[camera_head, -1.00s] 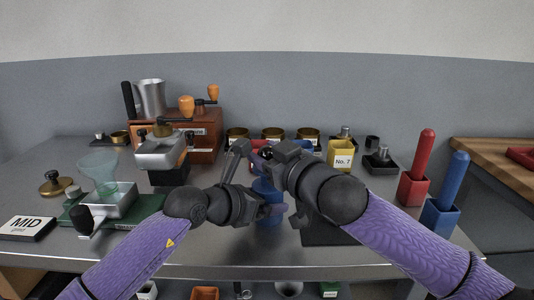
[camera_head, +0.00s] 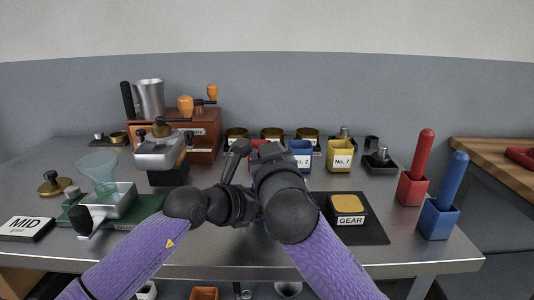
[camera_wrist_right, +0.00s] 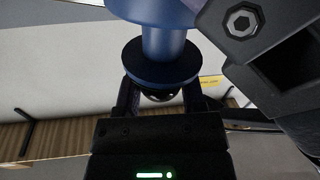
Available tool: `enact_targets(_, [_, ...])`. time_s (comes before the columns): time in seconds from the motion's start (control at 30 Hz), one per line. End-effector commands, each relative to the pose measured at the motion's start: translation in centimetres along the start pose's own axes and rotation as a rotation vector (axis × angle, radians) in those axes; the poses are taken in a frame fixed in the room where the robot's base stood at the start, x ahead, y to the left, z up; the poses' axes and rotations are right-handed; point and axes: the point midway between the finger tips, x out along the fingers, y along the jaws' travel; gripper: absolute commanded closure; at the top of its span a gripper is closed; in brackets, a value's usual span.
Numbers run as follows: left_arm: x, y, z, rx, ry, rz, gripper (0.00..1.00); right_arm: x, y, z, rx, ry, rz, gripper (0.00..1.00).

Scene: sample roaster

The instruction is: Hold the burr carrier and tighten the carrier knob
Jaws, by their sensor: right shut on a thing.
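The burr carrier (camera_wrist_right: 165,45) is a blue spool-like part with a wide flange and a dark disc, in the right wrist view. A black round knob (camera_wrist_right: 160,94) sits at the disc, between the two fingers of my right gripper, which is shut on it. In the head view my right gripper (camera_head: 268,152) is over the middle of the table, and its arm hides the carrier almost wholly. My left gripper (camera_head: 250,206) is beside and below it; its fingertips are hidden behind the right arm, so its grip cannot be seen.
A yellow-topped GEAR block (camera_head: 347,207) lies on a dark mat (camera_head: 372,231) to the right. Red (camera_head: 412,188) and blue (camera_head: 438,218) holders stand further right. A green-based device (camera_head: 120,208) is at left; a brown grinder (camera_head: 205,145) and labelled bins (camera_head: 340,156) are behind.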

Motion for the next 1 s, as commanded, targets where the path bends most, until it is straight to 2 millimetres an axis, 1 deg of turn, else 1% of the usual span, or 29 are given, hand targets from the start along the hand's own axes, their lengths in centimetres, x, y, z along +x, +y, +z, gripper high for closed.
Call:
enact_targets(0.27, [0.0,0.0,0.0,0.0,0.0,0.0,1.0,0.1,0.2,0.1,-0.001,-0.003,0.005,1.0])
enact_targets(0.3, [0.0,0.0,0.0,0.0,0.0,0.0,1.0,0.1,0.2,0.1,-0.001,-0.003,0.004,0.47])
enact_targets(0.37, [0.0,0.0,0.0,-0.001,0.0,0.0,1.0,0.1,0.2,0.1,-0.001,-0.003,0.004,0.34])
enact_targets(0.4, [0.0,0.0,0.0,-0.001,0.0,0.0,1.0,0.0,0.1,0.1,-0.001,-0.002,0.004,0.26])
enact_targets(0.47, [0.0,0.0,0.0,-0.001,0.0,0.0,1.0,0.0,0.1,0.1,-0.001,-0.002,0.003,0.14])
enact_targets(0.77, [0.0,0.1,0.0,-0.002,0.0,0.001,1.0,-0.2,0.1,0.1,0.0,-0.001,0.001,0.14])
enact_targets(0.87, [0.0,0.1,0.0,-0.002,0.0,0.001,1.0,-1.5,0.0,0.1,0.001,0.0,0.0,0.14])
enact_targets(0.97, [0.0,0.1,0.0,-0.002,0.0,0.001,1.0,-4.0,0.0,0.1,0.002,0.0,-0.001,0.14])
enact_targets(1.0, [0.0,0.1,0.0,-0.002,0.0,0.001,1.0,-5.2,0.0,0.1,0.002,0.0,-0.001,0.14])
